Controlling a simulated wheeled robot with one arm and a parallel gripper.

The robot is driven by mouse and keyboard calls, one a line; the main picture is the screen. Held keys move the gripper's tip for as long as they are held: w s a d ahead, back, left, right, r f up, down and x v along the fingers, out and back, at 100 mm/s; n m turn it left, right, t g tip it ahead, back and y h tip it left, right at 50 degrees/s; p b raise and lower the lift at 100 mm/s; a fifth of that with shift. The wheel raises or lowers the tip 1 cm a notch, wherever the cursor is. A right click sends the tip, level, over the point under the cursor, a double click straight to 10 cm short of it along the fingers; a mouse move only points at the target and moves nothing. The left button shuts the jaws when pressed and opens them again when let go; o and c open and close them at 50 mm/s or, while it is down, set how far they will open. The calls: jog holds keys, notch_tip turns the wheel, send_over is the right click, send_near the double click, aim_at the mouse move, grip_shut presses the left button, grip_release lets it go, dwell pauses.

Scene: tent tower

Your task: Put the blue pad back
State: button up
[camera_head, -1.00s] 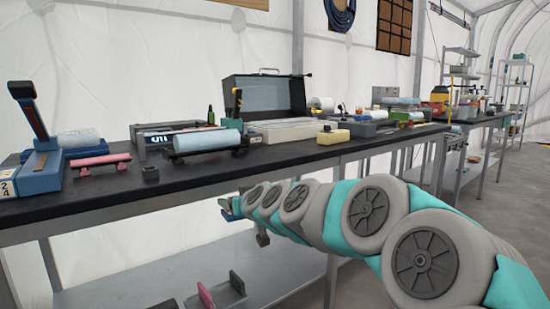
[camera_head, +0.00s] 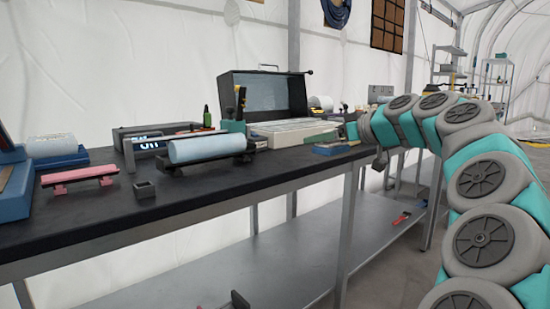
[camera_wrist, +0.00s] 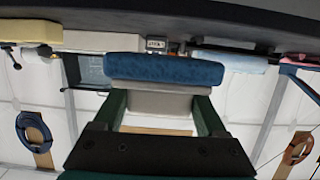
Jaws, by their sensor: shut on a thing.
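In the wrist view, which looks upside down, the blue pad (camera_wrist: 165,68) is a fuzzy blue slab with a pale grey block against it. My gripper (camera_wrist: 160,93) is shut on it, with a dark green finger at each side. In the head view, my gripper (camera_head: 350,130) is at the right part of the bench, close to its top, mostly hidden by my arm.
The dark bench (camera_head: 220,181) carries a pale blue roll (camera_head: 205,147) on a stand, a pink bar (camera_head: 80,174) and an open black case (camera_head: 262,95). A yellow block (camera_wrist: 28,32) shows in the wrist view. The front of the bench is mostly clear.

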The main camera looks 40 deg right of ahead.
jog(key=p, duration=0.2)
send_over(281, 158)
jog(key=shift+s+a+f, duration=0.1)
jog(key=shift+f, duration=0.45)
jog(key=shift+w+f, duration=0.2)
jog(key=shift+f, duration=1.65)
jog(key=shift+f, duration=0.1)
jog(key=o, duration=1.4)
jog(key=shift+s+r, duration=0.2)
jog(key=b+v, duration=0.1)
jog(key=v, duration=1)
jog(key=shift+s, duration=0.35)
